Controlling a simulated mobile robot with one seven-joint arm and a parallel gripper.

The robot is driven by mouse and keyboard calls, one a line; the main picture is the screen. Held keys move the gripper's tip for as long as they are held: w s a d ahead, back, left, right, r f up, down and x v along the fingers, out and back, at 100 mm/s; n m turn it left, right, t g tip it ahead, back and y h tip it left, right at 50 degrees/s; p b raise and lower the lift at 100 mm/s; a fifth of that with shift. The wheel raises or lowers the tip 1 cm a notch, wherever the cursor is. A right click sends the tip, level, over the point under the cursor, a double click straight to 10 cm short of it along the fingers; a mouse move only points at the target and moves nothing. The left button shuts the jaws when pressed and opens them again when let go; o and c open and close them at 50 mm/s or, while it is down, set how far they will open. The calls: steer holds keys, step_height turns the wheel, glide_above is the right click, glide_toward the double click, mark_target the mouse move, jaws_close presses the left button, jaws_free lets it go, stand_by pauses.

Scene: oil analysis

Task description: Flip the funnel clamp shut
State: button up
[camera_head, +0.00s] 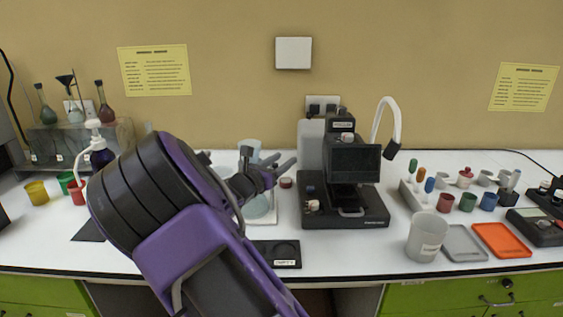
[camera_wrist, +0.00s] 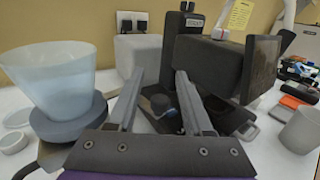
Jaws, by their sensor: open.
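My gripper (camera_head: 272,164) is open and empty, reaching over the bench beside the funnel. In the wrist view the two fingers of my gripper (camera_wrist: 158,78) are spread apart, pointing toward the dark instrument. The pale translucent funnel cup (camera_wrist: 48,78) stands upright on a dark grey base (camera_wrist: 68,122), left of my fingers and apart from them. In the head view the funnel (camera_head: 249,148) shows only in part behind my gripper, above a glass flask (camera_head: 262,206). I cannot make out the clamp clearly in either view, so its position cannot be told.
A black instrument with a screen (camera_head: 354,162) stands to the right of my gripper; it also fills the middle of the wrist view (camera_wrist: 208,68). A beaker (camera_head: 427,238), grey tray (camera_head: 463,243) and orange tray (camera_head: 501,240) lie further right. A black pad (camera_head: 276,254) lies at the front.

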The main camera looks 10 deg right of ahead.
steer(key=shift+c, duration=0.3)
jaws_close()
steer(key=m+g+h+p, duration=0.1)
steer(key=p, duration=0.1)
steer(key=m+g+h+p, duration=0.1)
steer(key=g+p, duration=0.1)
steer(key=shift+s+a, duration=0.15)
steer(key=shift+a, duration=0.25)
steer(key=shift+o, duration=0.3)
jaws_free()
